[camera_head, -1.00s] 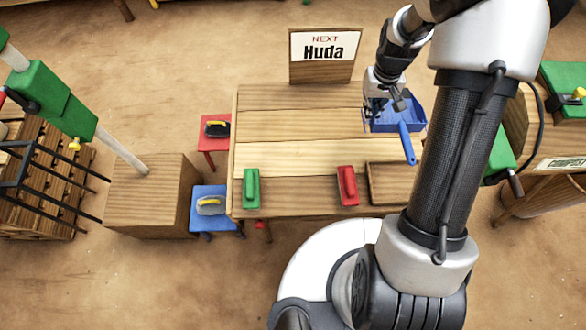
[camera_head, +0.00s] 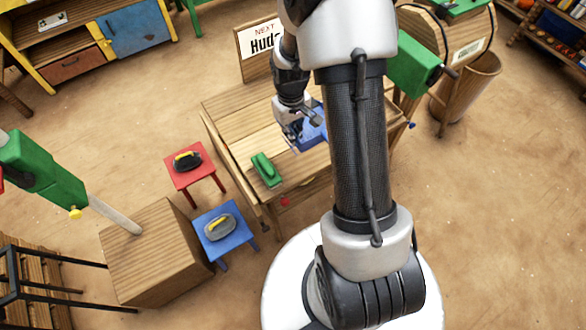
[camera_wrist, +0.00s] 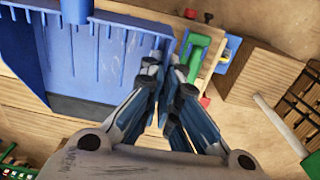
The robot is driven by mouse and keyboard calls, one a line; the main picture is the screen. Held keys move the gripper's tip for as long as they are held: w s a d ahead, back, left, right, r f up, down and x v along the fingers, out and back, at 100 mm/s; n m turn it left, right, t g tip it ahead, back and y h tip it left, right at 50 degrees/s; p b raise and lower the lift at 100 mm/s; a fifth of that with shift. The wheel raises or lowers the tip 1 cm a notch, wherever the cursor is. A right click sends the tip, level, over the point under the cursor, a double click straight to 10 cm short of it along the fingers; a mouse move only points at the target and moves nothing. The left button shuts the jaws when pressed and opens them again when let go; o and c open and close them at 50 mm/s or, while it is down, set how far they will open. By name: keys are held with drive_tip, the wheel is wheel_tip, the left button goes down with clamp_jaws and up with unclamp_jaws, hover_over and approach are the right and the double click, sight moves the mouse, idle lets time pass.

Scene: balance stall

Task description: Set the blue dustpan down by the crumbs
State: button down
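The blue dustpan (camera_head: 312,128) is over the far part of the wooden table, partly hidden behind my arm in the head view. In the wrist view its ribbed blue pan (camera_wrist: 105,55) fills the upper left. My gripper (camera_wrist: 168,85) is at the pan's side edge, with its fingers close together around the blue edge. In the head view my gripper (camera_head: 296,130) is at the pan's left edge. I cannot tell whether the pan touches the table. I see no crumbs.
A green block-like tool (camera_head: 267,170) lies on the table (camera_head: 240,135). A red stool (camera_head: 195,172) and a blue stool (camera_head: 221,228), each with a brush on it, stand left of it. A large wooden box (camera_head: 155,252) stands nearer. A sign (camera_head: 260,45) stands at the far edge.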

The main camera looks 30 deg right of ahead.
sight(293, 172)
wheel_tip(293, 172, down, 19)
drive_tip(key=b, duration=0.5)
drive_tip(key=shift+w+d+f, duration=0.1)
drive_tip(key=shift+d+f, duration=0.05)
drive_tip(key=c, duration=2.3)
unclamp_jaws()
drive_tip(key=shift+f+b, duration=0.15)
drive_tip(key=shift+b, duration=0.2)
drive_tip(key=o, duration=0.5)
